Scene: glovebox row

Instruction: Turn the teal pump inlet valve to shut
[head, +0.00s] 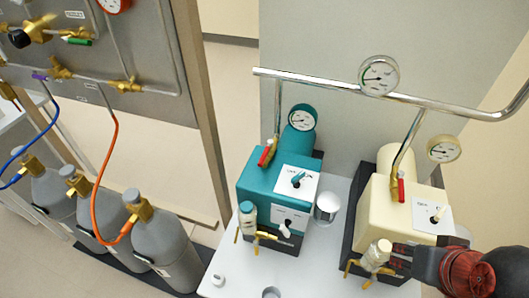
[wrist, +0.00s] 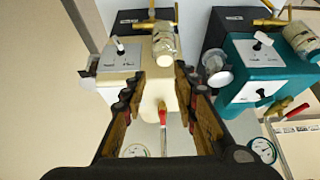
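The teal pump (head: 262,190) stands on the left of the bench, with its inlet valve (head: 265,156) on the pipe behind it. The valve has a brass body and a red lever. In the wrist view the teal pump (wrist: 255,60) is at the right, and its red-levered valve (wrist: 293,113) is at the right edge. My gripper (wrist: 160,80) is open and empty, with its fingers apart over the cream pump. The head view shows my gripper (head: 395,254) low on the right, beside the cream pump and well away from the teal valve.
The cream pump (head: 372,200) has a similar red-levered valve (head: 401,188), seen between my fingers in the wrist view (wrist: 162,112). A steel pipe (head: 320,83) with a gauge (head: 379,76) crosses above both pumps. A metal cup (head: 327,208) stands between them. Grey cylinders (head: 165,247) stand left.

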